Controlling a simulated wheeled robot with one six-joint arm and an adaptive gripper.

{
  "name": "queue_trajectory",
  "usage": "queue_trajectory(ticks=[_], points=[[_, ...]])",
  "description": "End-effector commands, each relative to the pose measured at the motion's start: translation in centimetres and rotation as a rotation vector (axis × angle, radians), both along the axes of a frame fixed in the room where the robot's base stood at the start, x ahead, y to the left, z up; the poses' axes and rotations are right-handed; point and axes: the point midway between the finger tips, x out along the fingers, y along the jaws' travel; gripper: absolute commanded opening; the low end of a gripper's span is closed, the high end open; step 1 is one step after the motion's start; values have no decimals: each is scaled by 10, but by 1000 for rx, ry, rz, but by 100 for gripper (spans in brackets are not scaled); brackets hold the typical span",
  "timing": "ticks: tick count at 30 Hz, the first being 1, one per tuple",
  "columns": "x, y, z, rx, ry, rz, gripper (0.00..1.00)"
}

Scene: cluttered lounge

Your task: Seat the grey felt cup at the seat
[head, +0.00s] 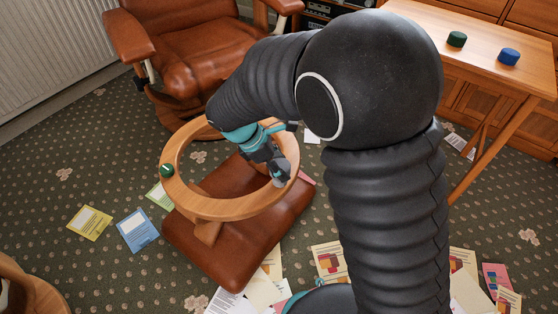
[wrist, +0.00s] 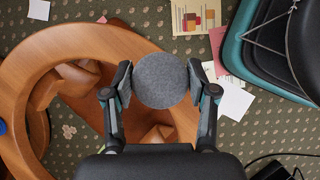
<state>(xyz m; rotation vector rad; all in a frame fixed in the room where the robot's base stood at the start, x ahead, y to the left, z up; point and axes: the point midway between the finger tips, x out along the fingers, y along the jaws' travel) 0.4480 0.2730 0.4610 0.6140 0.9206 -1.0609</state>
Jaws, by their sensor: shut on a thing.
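The grey felt cup (wrist: 161,80) is held between the two fingers of my gripper (wrist: 160,92), seen from above as a grey disc in the wrist view. In the head view my gripper (head: 268,162) points down at the right part of a wooden ring (head: 222,208), and the grey cup (head: 281,177) shows small at its tip. The ring also fills the left of the wrist view (wrist: 55,48); the cup overlaps its right side there. I cannot tell whether the cup touches the ring. No seat for the cup can be made out with certainty.
A green object (head: 166,170) sits on the ring's left rim. A brown leather footstool (head: 235,245) lies under the ring. A leather armchair (head: 205,50) stands behind. A wooden table (head: 480,42) at right bears a green (head: 457,39) and a blue (head: 509,56) object. Papers litter the carpet.

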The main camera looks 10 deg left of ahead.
Motion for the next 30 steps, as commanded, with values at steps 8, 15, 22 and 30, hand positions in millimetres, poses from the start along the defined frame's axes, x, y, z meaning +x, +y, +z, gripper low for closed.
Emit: queue_trajectory(ticks=[8,15,22,30], points=[[0,0,-13,1,0,-1,39],[0,0,-13,0,0,-1,39],[0,0,-13,1,0,0,39],[-1,0,-12,0,1,0,39]])
